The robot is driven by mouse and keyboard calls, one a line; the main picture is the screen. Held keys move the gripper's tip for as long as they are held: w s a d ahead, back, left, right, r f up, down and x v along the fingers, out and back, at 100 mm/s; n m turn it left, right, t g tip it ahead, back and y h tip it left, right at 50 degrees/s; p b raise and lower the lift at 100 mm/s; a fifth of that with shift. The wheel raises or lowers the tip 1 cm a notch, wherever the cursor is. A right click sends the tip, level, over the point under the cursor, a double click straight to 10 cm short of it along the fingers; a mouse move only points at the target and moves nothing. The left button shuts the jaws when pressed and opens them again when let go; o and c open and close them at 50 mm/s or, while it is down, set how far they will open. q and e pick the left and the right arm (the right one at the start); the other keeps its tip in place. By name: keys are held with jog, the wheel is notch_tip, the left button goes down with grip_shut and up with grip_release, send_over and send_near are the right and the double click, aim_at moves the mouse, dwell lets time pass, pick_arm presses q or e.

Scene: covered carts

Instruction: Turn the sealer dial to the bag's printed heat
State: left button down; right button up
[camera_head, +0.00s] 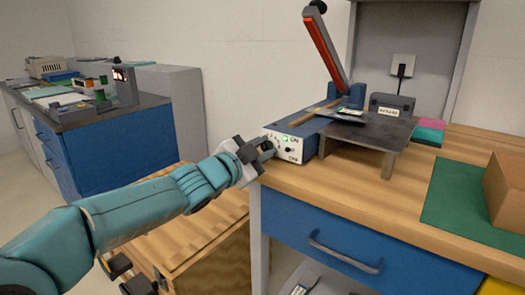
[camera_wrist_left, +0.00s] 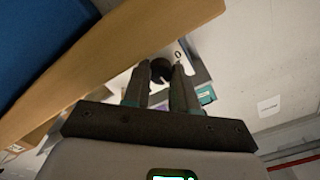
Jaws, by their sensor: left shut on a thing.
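The sealer (camera_head: 312,130) is a blue box with a white front panel, a small green light and a raised red lever arm (camera_head: 325,48). It stands on the wooden worktop's left end. My left gripper (camera_head: 262,148) reaches the left part of the panel. In the left wrist view its fingers (camera_wrist_left: 160,88) are shut on the dark round dial (camera_wrist_left: 160,68); the dial's pointer and scale cannot be read. A flat, shiny packet, perhaps the bag (camera_head: 346,113), lies behind the panel by the dark metal stand; no print on it is legible. My right gripper is out of view.
A dark metal stand (camera_head: 368,140) is right of the sealer, with a small labelled box (camera_head: 392,105) behind it. A green mat (camera_head: 462,195) and cardboard box (camera_head: 508,190) are at right. A wooden cart (camera_head: 215,240) stands below my left arm.

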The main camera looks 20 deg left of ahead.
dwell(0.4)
pick_arm(q)
jog(key=c, duration=0.9)
grip_release()
jog(key=p+v, duration=0.2)
jog(key=v, duration=1.4)
jog(key=shift+s, duration=0.15)
